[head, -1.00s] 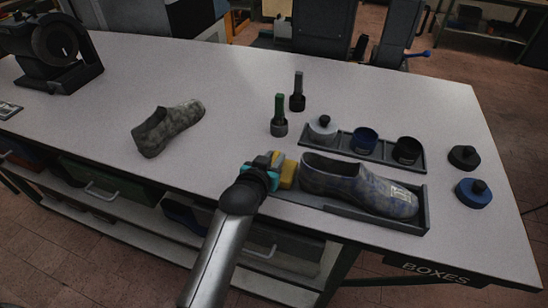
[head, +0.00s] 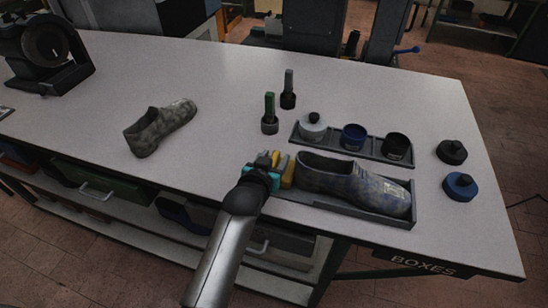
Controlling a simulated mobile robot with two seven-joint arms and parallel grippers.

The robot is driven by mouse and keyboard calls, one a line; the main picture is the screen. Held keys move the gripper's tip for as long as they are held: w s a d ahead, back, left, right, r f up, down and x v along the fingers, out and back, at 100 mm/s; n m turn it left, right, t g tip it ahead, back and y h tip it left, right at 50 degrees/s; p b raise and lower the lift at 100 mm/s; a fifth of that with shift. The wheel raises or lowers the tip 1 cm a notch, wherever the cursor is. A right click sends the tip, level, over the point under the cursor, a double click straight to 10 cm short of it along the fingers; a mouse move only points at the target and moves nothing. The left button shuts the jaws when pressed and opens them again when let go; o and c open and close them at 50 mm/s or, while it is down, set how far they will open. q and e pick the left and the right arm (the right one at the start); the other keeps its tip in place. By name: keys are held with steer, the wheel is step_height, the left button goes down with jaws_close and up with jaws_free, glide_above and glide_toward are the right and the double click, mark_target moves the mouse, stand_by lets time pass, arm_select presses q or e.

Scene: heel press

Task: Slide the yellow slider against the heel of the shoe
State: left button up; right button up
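The yellow slider (head: 287,172) sits at the left end of a dark grey tray (head: 345,208), upright against or very close to the heel of the shoe. I cannot tell whether they touch. The grey-blue patterned shoe (head: 352,182) lies in this tray, heel to the left and toe to the right. My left gripper (head: 275,167), with teal parts, is at the slider's left side, and its fingers partly hide the slider. I cannot see clearly whether the fingers are closed on it. My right gripper is out of view.
Another shoe (head: 160,127) lies left. The table's middle is clear.

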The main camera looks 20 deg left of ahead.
arm_select(q)
steer(key=shift+s, duration=0.1)
steer(key=shift+s+a+r, duration=0.1)
steer(key=shift+s, duration=0.1)
steer(key=p+v, duration=0.1)
steer(key=v, duration=1.3)
steer(key=shift+s+r+p, duration=0.2)
steer(key=shift+s+p, duration=0.1)
steer(key=shift+p, duration=0.1)
